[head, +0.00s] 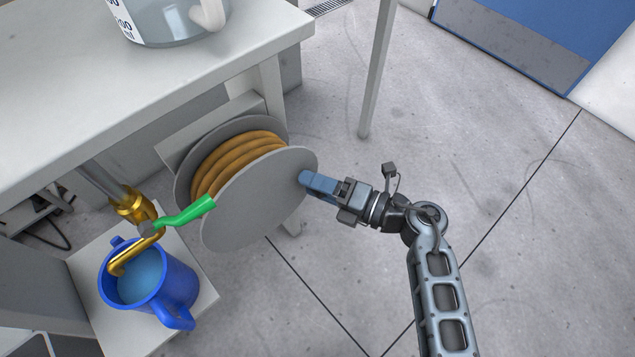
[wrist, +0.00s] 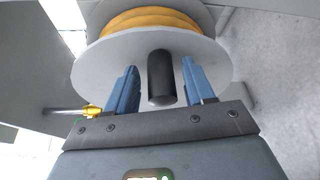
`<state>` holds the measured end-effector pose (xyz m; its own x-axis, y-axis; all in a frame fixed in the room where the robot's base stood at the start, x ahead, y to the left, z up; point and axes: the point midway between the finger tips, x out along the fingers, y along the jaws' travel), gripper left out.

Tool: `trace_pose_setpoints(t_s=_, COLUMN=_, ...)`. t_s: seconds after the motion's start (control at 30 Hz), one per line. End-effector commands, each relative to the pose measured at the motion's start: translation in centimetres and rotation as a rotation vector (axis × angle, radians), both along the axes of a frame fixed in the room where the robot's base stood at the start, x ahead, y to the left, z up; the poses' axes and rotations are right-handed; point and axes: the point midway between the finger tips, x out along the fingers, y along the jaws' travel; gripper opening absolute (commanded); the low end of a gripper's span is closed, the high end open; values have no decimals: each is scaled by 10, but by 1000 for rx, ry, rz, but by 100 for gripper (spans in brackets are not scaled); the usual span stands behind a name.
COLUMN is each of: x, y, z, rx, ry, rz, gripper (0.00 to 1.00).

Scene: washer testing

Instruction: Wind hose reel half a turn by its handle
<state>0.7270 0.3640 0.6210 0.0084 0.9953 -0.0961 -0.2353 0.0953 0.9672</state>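The hose reel (head: 252,205) is a grey drum wound with an orange hose (head: 235,158), mounted beside the bench leg. In the wrist view its round flange (wrist: 95,68) faces me, and a black cylindrical handle (wrist: 160,80) sticks out from it. My gripper (head: 308,181) is at the right side of the flange in the head view, where its blue fingers hide the handle. In the wrist view my gripper (wrist: 158,68) is open. One finger is on each side of the handle, with visible gaps between fingers and handle.
A tap with a green lever (head: 188,213) is left of the reel, over a blue jug (head: 170,290) on a low white stand (head: 205,298). The white bench top (head: 215,55) carries a clear jug (head: 165,25). A thin post (head: 377,75) stands behind. Floor to the right is clear.

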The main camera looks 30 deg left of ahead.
Motion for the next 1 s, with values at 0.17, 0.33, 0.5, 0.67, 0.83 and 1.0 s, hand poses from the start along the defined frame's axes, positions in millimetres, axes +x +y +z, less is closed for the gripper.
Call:
trace_pose_setpoints(t_s=0.17, x=1, y=-3, z=0, rx=-1, ry=0, rz=-2, gripper=53)
trace_pose_setpoints(t_s=0.33, x=1, y=-23, z=3, rx=0, ry=1, rz=-5, gripper=53)
trace_pose_setpoints(t_s=0.5, x=1, y=-52, z=6, rx=0, ry=-1, rz=-6, gripper=53)
trace_pose_setpoints(t_s=0.67, x=0, y=-70, z=7, rx=0, ry=1, rz=-2, gripper=53)
trace_pose_setpoints(t_s=0.83, x=-1, y=-78, z=7, rx=-1, ry=0, rz=0, gripper=53)
trace_pose_setpoints(t_s=1.0, x=-1, y=-78, z=7, rx=0, ry=0, rz=0, gripper=53)
